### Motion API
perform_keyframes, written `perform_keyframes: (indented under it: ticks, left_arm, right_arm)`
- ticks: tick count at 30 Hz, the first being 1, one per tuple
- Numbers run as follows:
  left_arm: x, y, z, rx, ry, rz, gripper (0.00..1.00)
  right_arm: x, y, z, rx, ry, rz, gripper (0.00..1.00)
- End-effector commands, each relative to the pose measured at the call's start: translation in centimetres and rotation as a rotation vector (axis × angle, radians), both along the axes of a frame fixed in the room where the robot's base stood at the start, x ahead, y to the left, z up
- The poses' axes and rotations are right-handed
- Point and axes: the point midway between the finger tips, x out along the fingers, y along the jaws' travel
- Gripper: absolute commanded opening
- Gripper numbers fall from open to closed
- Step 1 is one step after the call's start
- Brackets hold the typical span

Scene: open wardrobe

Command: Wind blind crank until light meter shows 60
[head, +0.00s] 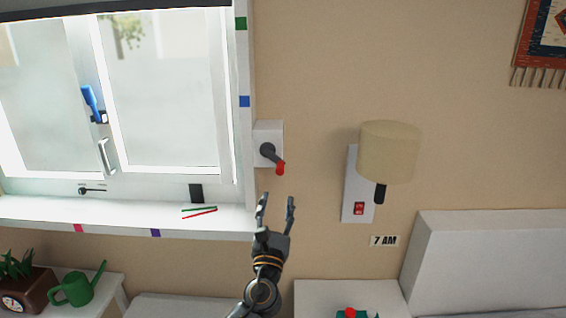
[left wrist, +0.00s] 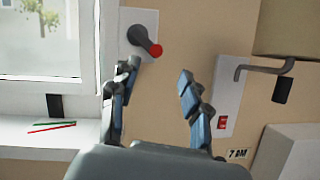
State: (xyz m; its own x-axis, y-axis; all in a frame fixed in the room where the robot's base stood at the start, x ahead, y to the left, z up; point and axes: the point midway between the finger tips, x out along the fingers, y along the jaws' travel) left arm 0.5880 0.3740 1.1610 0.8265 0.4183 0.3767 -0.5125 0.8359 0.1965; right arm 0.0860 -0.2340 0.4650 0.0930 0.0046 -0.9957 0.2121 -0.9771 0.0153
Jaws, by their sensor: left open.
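The blind crank (head: 268,152) is a dark grey handle with a red knob on a white wall plate, right of the window; its arm points down and right. It also shows in the left wrist view (left wrist: 140,38). My left gripper (head: 277,199) is open and empty, its fingers pointing up just below the red knob and apart from it in the picture. In the left wrist view the knob appears beyond the gap between the fingers. The blind (head: 120,8) shows as a dark edge at the window's top. A small round dial (head: 14,303) sits on the brown plant pot; its reading is illegible.
A wall lamp (head: 388,152) with a red switch hangs to the right, above a "7 AM" label. The windowsill (head: 120,212) holds a green and a red stick. A green watering can (head: 78,287) stands at lower left. The wall around the crank is clear.

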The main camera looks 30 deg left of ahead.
Motion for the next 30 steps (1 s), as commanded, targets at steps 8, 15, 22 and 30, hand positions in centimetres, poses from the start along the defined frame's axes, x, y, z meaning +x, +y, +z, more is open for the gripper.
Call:
perform_keyframes:
  ticks: [8, 15, 22, 30]
  left_arm:
    - [3.7, 1.9, 2.0, 0.002, -0.002, 0.002, 0.47]
    - [7.9, 4.0, 3.8, -0.001, -0.002, 0.001, 0.47]
    - [10.5, 5.3, 4.8, -0.002, -0.001, 0.0, 0.47]
    - [11.2, 5.7, 5.1, -0.001, -0.001, 0.001, 0.47]
  right_arm:
    - [0.0, 0.0, 1.3, 0.0, 0.0, 0.0, 0.47]
    - [0.0, 0.0, 2.1, 0.0, 0.0, 0.0, 0.47]
    - [0.0, 0.0, 2.3, 0.0, 0.0, 0.0, 0.47]
    - [0.0, 0.0, 2.4, 0.0, 0.0, 0.001, 0.47]
